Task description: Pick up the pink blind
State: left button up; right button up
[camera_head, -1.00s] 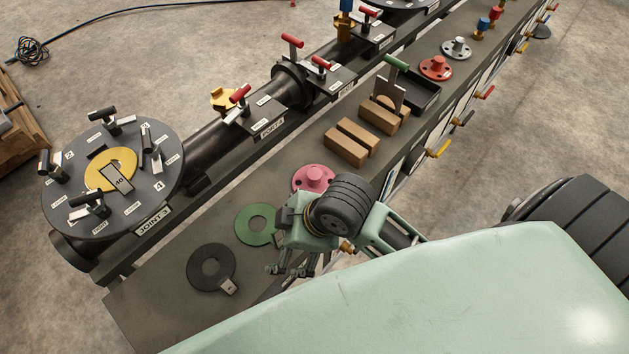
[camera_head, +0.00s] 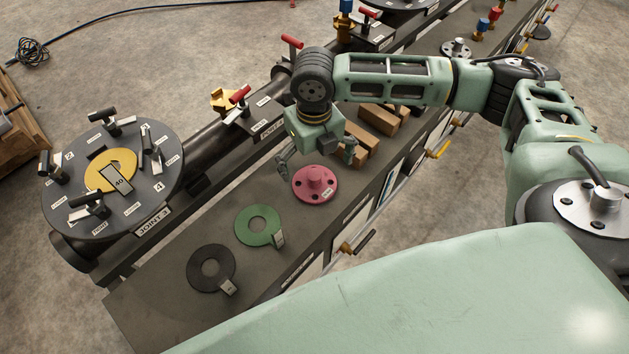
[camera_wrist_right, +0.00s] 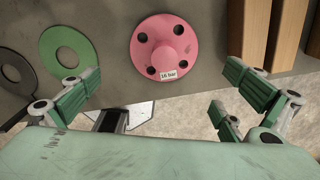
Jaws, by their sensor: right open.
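The pink blind (camera_head: 315,184) is a round flange with a raised knob and several bolt holes, lying flat on the grey bench. In the right wrist view the pink blind (camera_wrist_right: 164,48) shows at top centre with a "16 bar" label. My right gripper (camera_head: 318,160) is open and empty, above and just behind the pink blind in the head view. In the right wrist view its green-padded fingers (camera_wrist_right: 160,98) are spread wide, with the blind beyond them and between their lines. They appear apart from it. My left gripper is not in view.
A green ring (camera_head: 258,226) and a black ring (camera_head: 211,268) lie left of the blind. Wooden blocks (camera_head: 379,119) stand close behind it, partly under my right arm. A pipe with a flange plate (camera_head: 60,205) runs along the far side. The near-left bench end is clear.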

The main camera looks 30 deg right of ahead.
aim_at(313, 173)
jog(key=shift+d+f, duration=0.2)
jog(key=f, duration=0.5)
jog(key=w+f, duration=0.1)
jog(key=f, duration=0.1)
jog(key=shift+f, duration=0.15)
